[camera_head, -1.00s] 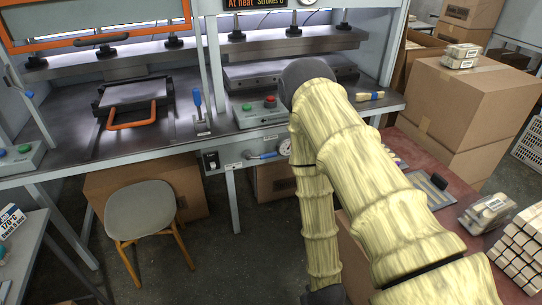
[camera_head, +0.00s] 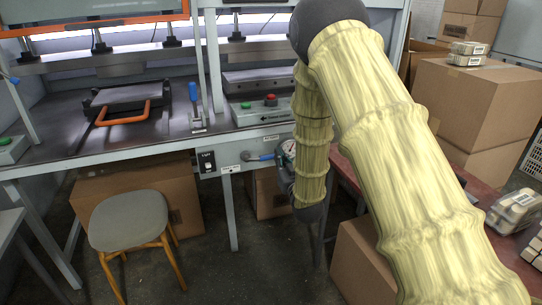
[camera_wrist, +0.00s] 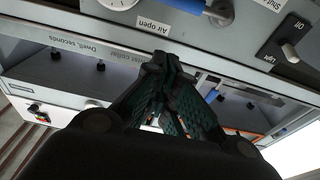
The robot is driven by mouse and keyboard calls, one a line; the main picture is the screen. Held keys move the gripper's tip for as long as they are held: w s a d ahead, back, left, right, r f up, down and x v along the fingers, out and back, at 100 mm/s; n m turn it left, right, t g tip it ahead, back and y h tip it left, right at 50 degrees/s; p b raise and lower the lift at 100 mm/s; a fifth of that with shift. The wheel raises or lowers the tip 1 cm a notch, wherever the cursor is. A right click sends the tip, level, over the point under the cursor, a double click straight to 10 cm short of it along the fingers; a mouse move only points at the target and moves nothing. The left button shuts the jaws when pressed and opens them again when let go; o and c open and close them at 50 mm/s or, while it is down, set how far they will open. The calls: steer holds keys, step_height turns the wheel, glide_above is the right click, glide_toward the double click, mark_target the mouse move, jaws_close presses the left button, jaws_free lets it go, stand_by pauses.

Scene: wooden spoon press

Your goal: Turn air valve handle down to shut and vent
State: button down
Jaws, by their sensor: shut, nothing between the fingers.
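The air valve's blue handle (camera_head: 262,156) lies roughly level on the front panel under the press bench, with its grey pivot at its left end. In the wrist view the blue handle (camera_wrist: 188,5) shows at the top edge, beside the "Air open" label (camera_wrist: 153,24); part of it is cut off. A "Shut" label (camera_wrist: 270,4) is at the top right. My gripper (camera_wrist: 160,62) is shut and empty, its fingertips close to the panel and apart from the handle in the picture. In the head view my forearm partly hides the gripper.
A round gauge (camera_head: 289,149) sits just right of the handle. A black switch (camera_head: 208,161) is to its left. A stool (camera_head: 130,220) stands at the lower left. A cardboard box (camera_head: 362,262) is near my arm.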

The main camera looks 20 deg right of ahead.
steer(key=r, duration=0.1)
glide_above(262, 157)
steer(key=d, duration=0.3)
steer(key=shift+s+r, duration=0.1)
steer(key=shift+s, duration=0.35)
step_height(262, 157, down, 3)
steer(key=shift+r, duration=0.1)
steer(key=shift+s+f, duration=0.15)
steer(key=shift+f, duration=0.4)
steer(key=shift+d+f+b, duration=0.1)
steer(key=shift+b, duration=0.2)
